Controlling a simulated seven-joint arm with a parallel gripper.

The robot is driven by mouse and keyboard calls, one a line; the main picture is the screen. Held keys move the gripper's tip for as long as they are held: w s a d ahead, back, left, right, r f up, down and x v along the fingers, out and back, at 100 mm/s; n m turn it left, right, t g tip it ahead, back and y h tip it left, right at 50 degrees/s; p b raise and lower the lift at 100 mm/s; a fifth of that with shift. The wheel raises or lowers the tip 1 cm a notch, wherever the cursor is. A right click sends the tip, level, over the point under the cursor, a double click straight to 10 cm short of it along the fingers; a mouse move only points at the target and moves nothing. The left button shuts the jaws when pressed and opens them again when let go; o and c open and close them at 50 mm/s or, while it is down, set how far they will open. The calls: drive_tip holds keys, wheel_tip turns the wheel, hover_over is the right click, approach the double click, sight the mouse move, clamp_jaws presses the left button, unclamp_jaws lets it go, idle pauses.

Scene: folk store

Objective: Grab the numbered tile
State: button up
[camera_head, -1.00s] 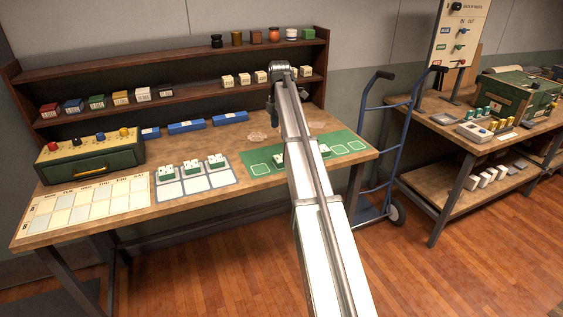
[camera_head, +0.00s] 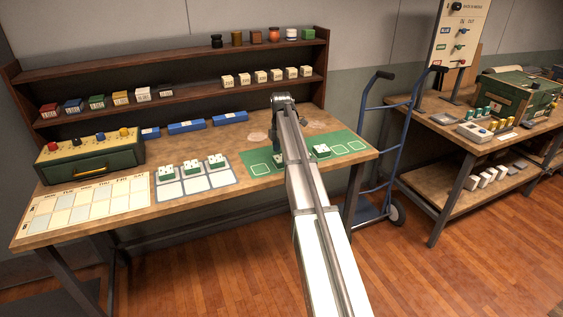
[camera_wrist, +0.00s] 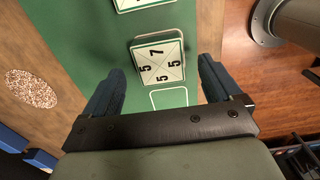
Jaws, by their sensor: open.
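A numbered tile (camera_wrist: 160,62), white-faced with digits 5 and 7, lies on the green mat (camera_wrist: 80,22) between my fingers in the wrist view. My gripper (camera_wrist: 162,68) is open, one blue finger on each side, with gaps to the tile; its height above the tile is unclear. A second tile (camera_wrist: 130,4) is cut off at the top edge. In the head view my gripper (camera_head: 277,143) hangs over the mat (camera_head: 346,139). One green-and-white tile (camera_head: 321,151) shows right of my arm; another (camera_head: 279,160) is partly hidden behind my arm.
Three similar tiles (camera_head: 191,166) stand on a pale card to the left. A green drawer box (camera_head: 90,158) and blue bars (camera_head: 186,127) are on the table. Shelves with small blocks (camera_head: 262,76) rise behind. A blue hand truck (camera_head: 402,140) stands at the right.

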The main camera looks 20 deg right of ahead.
drive_tip(key=shift+d+f, duration=0.1)
drive_tip(key=shift+f, duration=1.3)
drive_tip(key=shift+c, duration=0.4)
drive_tip(key=c, duration=1.2)
drive_tip(key=shift+o, duration=0.2)
drive_tip(key=shift+r, duration=0.1)
